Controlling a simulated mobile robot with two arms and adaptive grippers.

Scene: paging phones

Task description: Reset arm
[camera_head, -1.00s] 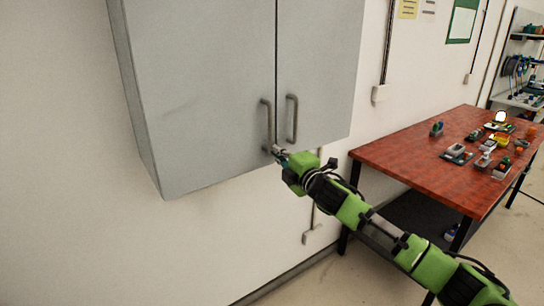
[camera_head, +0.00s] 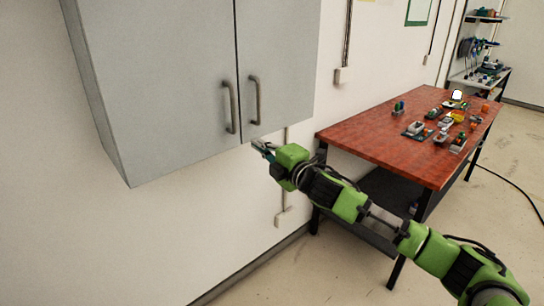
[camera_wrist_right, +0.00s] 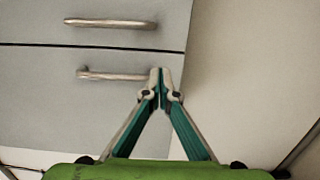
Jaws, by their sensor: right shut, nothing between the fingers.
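My right arm is green and black and reaches in from the lower right of the head view. Its gripper (camera_head: 262,149) is just below the lower edge of the grey wall cabinet (camera_head: 165,90). In the right wrist view the gripper (camera_wrist_right: 160,82) has its fingertips together with nothing between them. It is apart from both cabinet handles. The left door handle (camera_head: 230,107) and the right door handle (camera_head: 255,100) are upright metal bars. Both doors look shut. My left gripper is not in view.
A red-topped table (camera_head: 370,140) with several small devices stands to the right along the wall. A shelf unit (camera_head: 480,60) is at the far right. A wall socket box (camera_head: 343,75) with a conduit is beside the cabinet. The floor at right is mostly clear.

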